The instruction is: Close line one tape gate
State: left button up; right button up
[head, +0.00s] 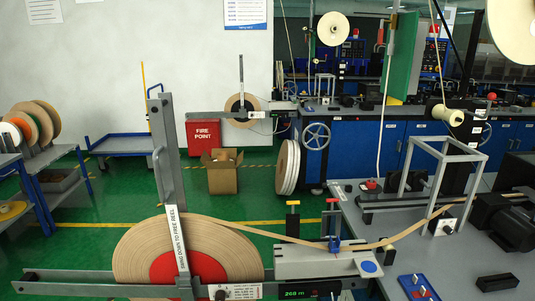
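A large brown tape reel (135,255) with a red centre (165,268) stands in the foreground left. A grey gate bar (168,135) stands nearly upright in front of the reel, leaning slightly, with a loop handle (160,178) on its left side. Its white label (177,240) reads "swing down to free reel". Its lower end meets a grey horizontal beam (70,285) with a "268 m" display (293,293). Brown tape (260,232) runs from the reel to the right over a bench. Neither of my grippers shows in the head view.
The grey bench (455,255) at right carries a metal frame (440,150) and a blue tray (418,287). A smaller payoff reel (232,105) with its own upright bar stands behind. A cardboard box (222,178) sits on the green floor. A blue cart (120,148) stands back left.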

aim_at(293, 224)
jog(key=i+j, duration=0.95)
jog(key=i, duration=0.2)
